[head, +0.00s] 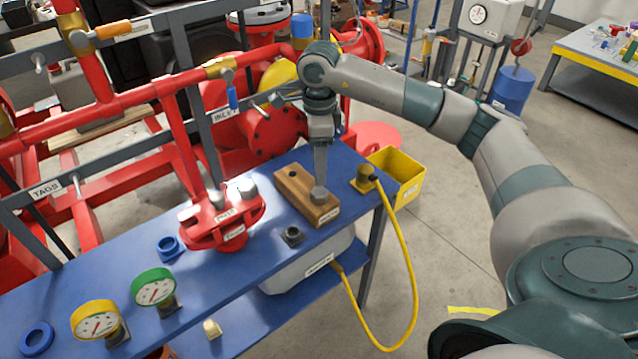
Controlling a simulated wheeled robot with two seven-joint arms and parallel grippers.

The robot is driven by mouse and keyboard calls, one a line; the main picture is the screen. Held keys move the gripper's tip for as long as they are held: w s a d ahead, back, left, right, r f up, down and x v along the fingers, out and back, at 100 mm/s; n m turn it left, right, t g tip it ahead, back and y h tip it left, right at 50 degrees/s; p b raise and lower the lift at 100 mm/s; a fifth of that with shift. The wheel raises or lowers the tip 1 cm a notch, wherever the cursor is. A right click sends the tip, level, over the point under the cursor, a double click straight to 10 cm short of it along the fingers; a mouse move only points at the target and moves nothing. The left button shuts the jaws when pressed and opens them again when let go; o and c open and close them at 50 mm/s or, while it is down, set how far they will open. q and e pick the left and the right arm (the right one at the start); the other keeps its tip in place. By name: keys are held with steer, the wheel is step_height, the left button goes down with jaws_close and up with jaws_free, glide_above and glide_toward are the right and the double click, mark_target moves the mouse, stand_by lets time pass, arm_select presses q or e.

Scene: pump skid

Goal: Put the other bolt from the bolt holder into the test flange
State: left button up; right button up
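The bolt holder (297,191) is a wooden block on the blue bench. A grey bolt (320,195) stands upright at its near right end, and a dark empty hole shows at its far left end. The red test flange (211,237) stands to the left of the holder, with a grey bolt head (247,190) on its right side and other grey heads on it. My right gripper (320,181) points down right over the bolt in the holder. Its fingers are seen edge-on, so their opening and any contact with the bolt cannot be told. My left gripper is out of view.
A yellow cable runs from a connector (366,177) right of the holder down past the bench edge. A small dark square socket (292,235) sits in front of the holder. Yellow (95,321) and green (154,287) gauges stand at the front left. Red pipes rise behind the bench.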

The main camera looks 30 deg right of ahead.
mark_target(319, 191)
step_height(319, 191, down, 9)
steer(key=shift+r+p, duration=0.1)
steer(key=shift+p, duration=1.15)
steer(key=c, duration=1.2)
steer(key=shift+o, duration=0.7)
steer(key=shift+c, duration=0.5)
steer(key=shift+r, duration=0.1)
steer(key=shift+r+p, duration=1.4)
steer(key=shift+r, duration=2)
